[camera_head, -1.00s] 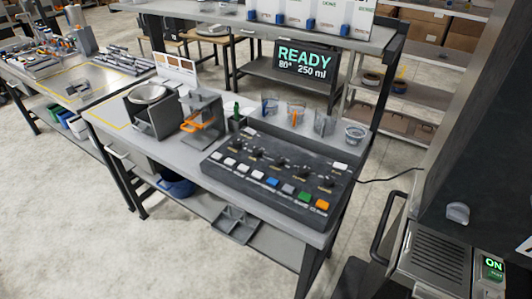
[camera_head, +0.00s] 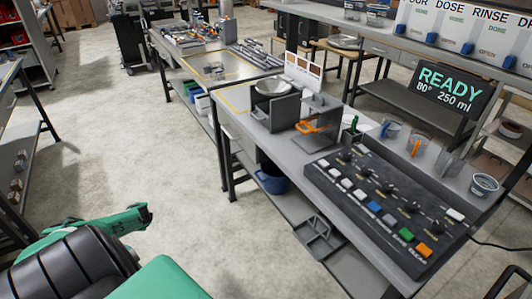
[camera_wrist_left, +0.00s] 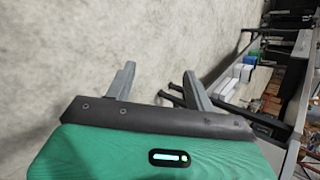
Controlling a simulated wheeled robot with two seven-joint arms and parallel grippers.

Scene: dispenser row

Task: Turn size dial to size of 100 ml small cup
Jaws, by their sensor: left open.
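The dark control panel (camera_head: 338,189) lies on the grey bench at the right of the head view. It has a row of small black dials (camera_head: 388,187) and a front row of coloured buttons; the labels are too small to tell which dial sets size. A display (camera_head: 447,92) reads READY, 80°, 250 ml. Several clear cups (camera_head: 390,131) stand behind the panel; I cannot tell which is 100 ml. My left gripper (camera_wrist_left: 160,70) is open and empty in the left wrist view, above the floor. My green left arm is at lower left of the head view, well apart from the panel.
A box with a bowl (camera_head: 272,88) and a stand with an orange part (camera_head: 318,125) are on the bench left of the panel. A blue bin (camera_head: 273,180) sits below. Open floor lies between my left arm and the bench.

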